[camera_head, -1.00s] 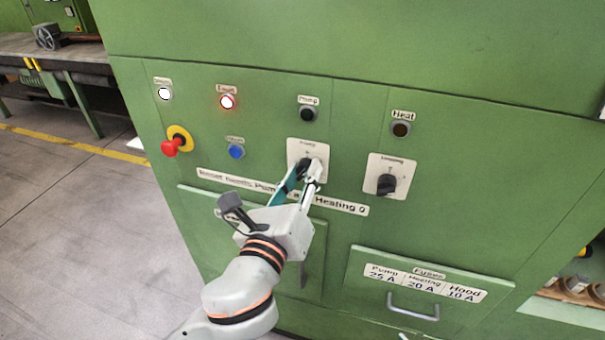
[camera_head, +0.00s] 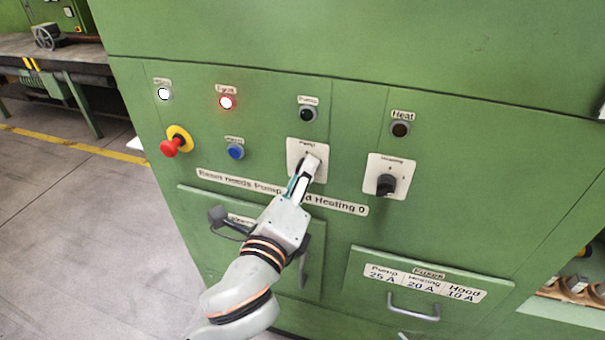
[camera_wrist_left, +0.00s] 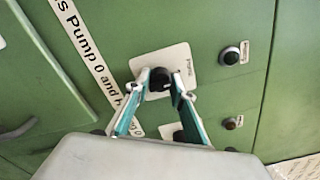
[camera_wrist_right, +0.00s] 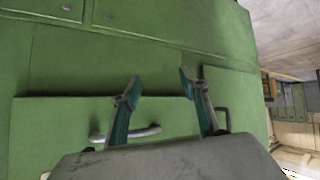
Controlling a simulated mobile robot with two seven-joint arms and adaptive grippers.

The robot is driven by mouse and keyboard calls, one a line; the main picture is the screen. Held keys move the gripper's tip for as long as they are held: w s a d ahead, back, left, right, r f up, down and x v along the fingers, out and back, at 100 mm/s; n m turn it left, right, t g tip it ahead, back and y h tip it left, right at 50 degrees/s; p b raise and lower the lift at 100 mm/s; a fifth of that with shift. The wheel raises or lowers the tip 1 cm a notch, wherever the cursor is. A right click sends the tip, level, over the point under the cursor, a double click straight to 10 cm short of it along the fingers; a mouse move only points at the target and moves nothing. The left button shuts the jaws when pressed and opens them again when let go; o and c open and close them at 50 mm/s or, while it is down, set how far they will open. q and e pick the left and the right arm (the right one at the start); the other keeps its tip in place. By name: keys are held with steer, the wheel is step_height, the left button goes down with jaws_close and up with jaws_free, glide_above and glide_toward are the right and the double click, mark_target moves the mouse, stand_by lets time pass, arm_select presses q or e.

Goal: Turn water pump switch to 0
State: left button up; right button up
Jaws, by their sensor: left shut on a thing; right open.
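The pump switch is a black rotary knob on a white plate (camera_head: 295,150) labelled Pump, in the middle of the green panel. My left gripper (camera_head: 310,167) is at this plate and hides most of the knob in the head view. In the left wrist view the black pump knob (camera_wrist_left: 160,79) sits between the two fingertips of the left gripper (camera_wrist_left: 168,82), which are shut on it. The knob's exact pointing direction is hard to read. My right gripper (camera_wrist_right: 156,90) is open and empty in the right wrist view, in front of a green panel with a handle.
The heating switch (camera_head: 386,185) is right of the pump switch. A red emergency button (camera_head: 171,147), a blue button (camera_head: 236,152), a lit red lamp (camera_head: 227,102) and a dark pump lamp (camera_head: 308,114) surround it. A fuse drawer handle (camera_head: 413,308) sticks out below.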

stand_by(0.3)
arm_select(q)
steer(key=o, duration=1.1)
steer(key=shift+s, duration=0.1)
steer(key=v, duration=0.7)
steer(key=shift+s, duration=0.15)
